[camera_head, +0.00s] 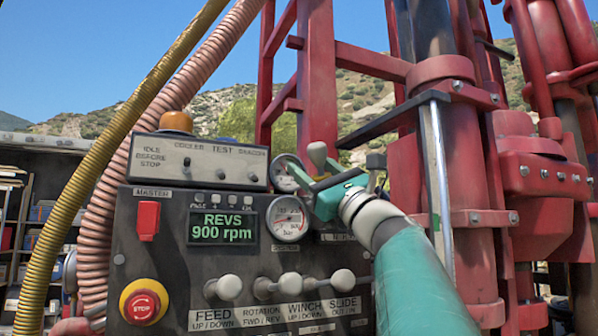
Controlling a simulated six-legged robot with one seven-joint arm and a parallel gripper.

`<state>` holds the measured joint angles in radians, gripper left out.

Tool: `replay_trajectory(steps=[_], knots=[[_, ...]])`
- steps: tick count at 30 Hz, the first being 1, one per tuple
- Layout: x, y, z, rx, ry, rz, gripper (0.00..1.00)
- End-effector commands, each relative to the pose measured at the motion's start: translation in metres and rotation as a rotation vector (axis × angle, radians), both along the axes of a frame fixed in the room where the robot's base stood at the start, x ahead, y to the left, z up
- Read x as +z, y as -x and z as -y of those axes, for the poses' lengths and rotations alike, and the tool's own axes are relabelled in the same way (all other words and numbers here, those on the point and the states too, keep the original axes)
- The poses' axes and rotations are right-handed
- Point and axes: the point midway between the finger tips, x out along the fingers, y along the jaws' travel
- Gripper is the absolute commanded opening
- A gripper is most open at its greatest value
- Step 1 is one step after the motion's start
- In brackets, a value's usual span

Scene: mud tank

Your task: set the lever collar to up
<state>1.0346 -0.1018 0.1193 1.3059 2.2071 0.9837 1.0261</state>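A lever with a beige rounded knob (317,153) stands at the upper right edge of the dark control panel. Its lower shaft goes down behind or between the dark fingers of my gripper (318,182). I cannot make out the collar on it; my gripper covers that part. My teal and white arm reaches in from the lower right, and the gripper is right at the lever, below the knob. I cannot tell whether the fingers touch the shaft or how far apart they are.
The control panel (180,262) carries a red emergency stop (142,306), a red master switch (148,220), a display (222,228) reading 900 rpm, gauges (287,218) and a row of knobbed levers (290,286). Red rig columns (455,180) stand close on the right; hoses (110,150) rise at left.

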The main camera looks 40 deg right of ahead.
Motion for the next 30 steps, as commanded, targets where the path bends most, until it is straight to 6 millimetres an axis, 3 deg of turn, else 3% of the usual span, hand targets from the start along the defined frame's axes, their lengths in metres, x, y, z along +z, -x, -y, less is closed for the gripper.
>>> replay_trajectory(steps=[9, 14, 30], knots=[[-0.001, 0.001, 0.001, 0.0, 0.0, -0.001, 0.54], [-0.011, 0.012, 0.003, -0.001, 0.0, -0.002, 0.54], [-0.08, 0.094, 0.018, -0.002, -0.001, 0.001, 0.54]])
